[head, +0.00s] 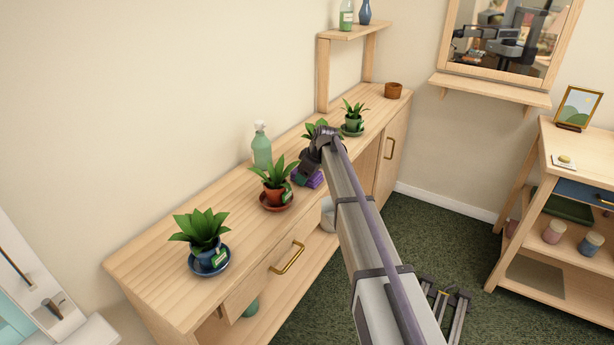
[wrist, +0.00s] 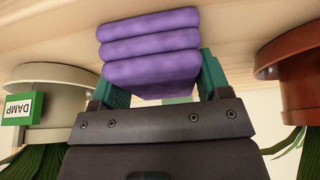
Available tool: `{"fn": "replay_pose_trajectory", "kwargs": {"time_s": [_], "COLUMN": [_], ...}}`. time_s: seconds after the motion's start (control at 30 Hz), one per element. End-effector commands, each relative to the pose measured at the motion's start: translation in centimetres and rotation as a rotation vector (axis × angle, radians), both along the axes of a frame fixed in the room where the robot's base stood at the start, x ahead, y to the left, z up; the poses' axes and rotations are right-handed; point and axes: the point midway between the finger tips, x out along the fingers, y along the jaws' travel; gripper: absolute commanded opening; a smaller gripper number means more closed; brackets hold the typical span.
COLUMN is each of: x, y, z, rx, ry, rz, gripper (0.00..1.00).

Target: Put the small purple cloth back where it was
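The small purple cloth (wrist: 150,45) is folded into a thick stack of layers. In the wrist view it sits between the two teal fingers of my gripper (wrist: 165,85), with a finger against each side and no clear gap. In the head view the cloth (head: 313,181) shows only partly beneath my gripper (head: 306,176), low over the wooden cabinet top (head: 235,215). I cannot tell whether its underside touches the wood. My arm hides part of the cabinet behind it.
A terracotta-potted plant (head: 276,190) stands left of the cloth, and a plant in a pale pot (wrist: 45,100) tagged DAMP is close on its other side. A green spray bottle (head: 261,147) stands behind. A blue-potted plant (head: 203,240) is nearer. Bare wood lies between the pots.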

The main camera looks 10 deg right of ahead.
Motion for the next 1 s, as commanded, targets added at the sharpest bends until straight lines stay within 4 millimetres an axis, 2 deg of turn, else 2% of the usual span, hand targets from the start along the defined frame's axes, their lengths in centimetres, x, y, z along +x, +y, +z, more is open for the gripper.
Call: {"fn": "replay_pose_trajectory", "kwargs": {"time_s": [0.03,0.23,0.67,0.77,0.87,1.0], "x": [-0.1,-0.1,-0.2,-0.4,-0.9,-1.8], "y": [0.0,0.0,0.1,-0.1,-0.7,-1.7], "z": [0.0,0.0,0.4,1.7,3.8,7.6], "rx": [-0.001,0.0,0.0,0.0,0.0,0.0], "ry": [0.002,0.002,0.003,0.002,0.003,0.001], "rz": [0.001,0.002,0.003,0.002,0.001,0.001], "gripper": [0.76,0.95,0.95,0.95,0.95,0.95]}}
